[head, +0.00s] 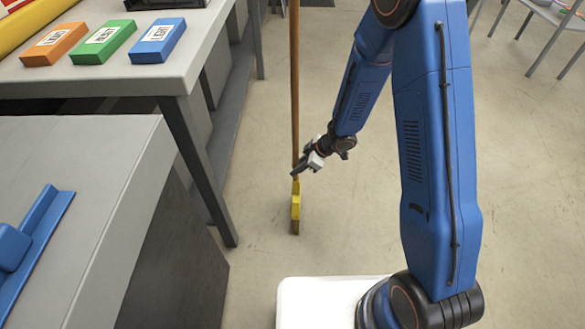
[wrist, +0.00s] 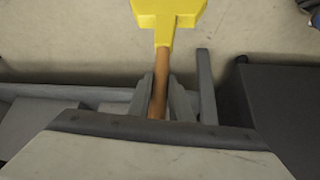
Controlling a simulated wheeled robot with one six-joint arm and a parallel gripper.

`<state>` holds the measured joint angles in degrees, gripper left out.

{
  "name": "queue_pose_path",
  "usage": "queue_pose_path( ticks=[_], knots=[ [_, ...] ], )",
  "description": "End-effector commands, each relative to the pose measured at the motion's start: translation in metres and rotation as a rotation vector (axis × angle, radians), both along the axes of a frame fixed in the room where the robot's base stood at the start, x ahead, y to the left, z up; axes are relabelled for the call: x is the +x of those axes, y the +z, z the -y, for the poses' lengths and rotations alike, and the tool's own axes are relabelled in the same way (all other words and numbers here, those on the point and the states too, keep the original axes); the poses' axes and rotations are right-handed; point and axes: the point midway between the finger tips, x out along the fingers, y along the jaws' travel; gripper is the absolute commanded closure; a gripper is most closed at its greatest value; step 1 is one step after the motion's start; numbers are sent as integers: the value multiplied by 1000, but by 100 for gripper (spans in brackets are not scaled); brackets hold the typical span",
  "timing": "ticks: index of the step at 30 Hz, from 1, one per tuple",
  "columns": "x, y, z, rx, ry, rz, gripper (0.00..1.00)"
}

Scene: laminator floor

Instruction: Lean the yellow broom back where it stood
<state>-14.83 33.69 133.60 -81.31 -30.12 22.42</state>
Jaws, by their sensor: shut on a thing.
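The yellow broom has a long brown wooden handle (head: 294,80) that stands close to vertical in the head view. Its yellow head (head: 295,206) is low, at or close to the floor. The top of the handle is out of frame. My gripper (head: 297,172) is shut on the handle a little above the yellow head. In the wrist view, my gripper's fingers (wrist: 160,97) lie on both sides of the handle (wrist: 160,75), and the yellow head (wrist: 168,15) is at the top edge. I cannot tell whether the bristles touch the floor.
A grey table (head: 150,75) stands left of the broom, bearing orange (head: 55,45), green (head: 104,43) and blue (head: 158,43) labelled blocks. A nearer grey bench (head: 105,165) holds a blue part (head: 35,245). Floor (head: 530,180) to the right is clear. Metal-legged furniture (head: 545,45) stands far right.

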Motion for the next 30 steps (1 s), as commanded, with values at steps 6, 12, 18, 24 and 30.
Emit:
queue_pose_path(
  ticks=[6,12,18,24,30],
  knots=[
    [0,1,-2,-16,1,0,100],
    [0,0,-13,-47,3,-1,100],
    [1,0,-25,-80,2,-2,100],
    [1,-1,-37,-112,2,-4,100],
    [2,-2,-49,-143,2,-4,100]
  ],
)
